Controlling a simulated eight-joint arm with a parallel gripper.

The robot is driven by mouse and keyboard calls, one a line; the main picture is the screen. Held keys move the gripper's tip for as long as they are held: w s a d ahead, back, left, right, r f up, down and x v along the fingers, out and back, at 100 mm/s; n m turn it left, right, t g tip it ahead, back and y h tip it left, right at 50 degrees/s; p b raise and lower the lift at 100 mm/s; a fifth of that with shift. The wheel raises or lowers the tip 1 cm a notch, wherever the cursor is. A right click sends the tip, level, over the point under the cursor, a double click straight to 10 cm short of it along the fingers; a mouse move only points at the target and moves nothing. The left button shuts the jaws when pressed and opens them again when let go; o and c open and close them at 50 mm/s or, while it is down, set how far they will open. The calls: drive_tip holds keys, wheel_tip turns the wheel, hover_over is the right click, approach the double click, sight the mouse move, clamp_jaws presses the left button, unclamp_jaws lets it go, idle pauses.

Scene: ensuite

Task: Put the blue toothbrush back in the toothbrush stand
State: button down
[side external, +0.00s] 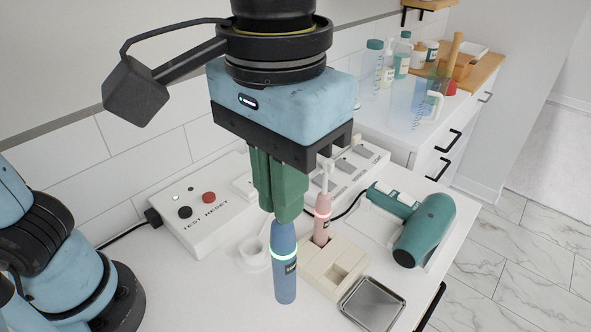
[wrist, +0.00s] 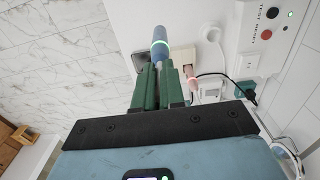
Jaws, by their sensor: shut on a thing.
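The blue toothbrush (side external: 284,270) hangs upright below my gripper (side external: 280,212), with a glowing ring around its body. My green fingers are shut on its upper part and hide its head. It also shows in the wrist view (wrist: 159,40), beyond my gripper (wrist: 158,68). The beige toothbrush stand (side external: 330,268) is just right of the blue toothbrush in the side view. A pink toothbrush (side external: 322,215) stands upright in the stand's back part, and an open compartment shows in front of it. I cannot tell whether the blue toothbrush touches the counter.
A metal tray (side external: 372,303) lies right of the stand. A green hair dryer (side external: 425,232) lies further right. A white test/reset box (side external: 205,212) is behind on the left, and a white ring-shaped holder (side external: 252,254) is beside the blue toothbrush.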

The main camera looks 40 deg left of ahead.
drive_tip(key=w+f, duration=1.1)
drive_tip(key=w, duration=0.1)
drive_tip(key=shift+f, duration=0.4)
drive_tip(key=c, duration=1.2)
unclamp_jaws()
drive_tip(key=shift+c, duration=0.2)
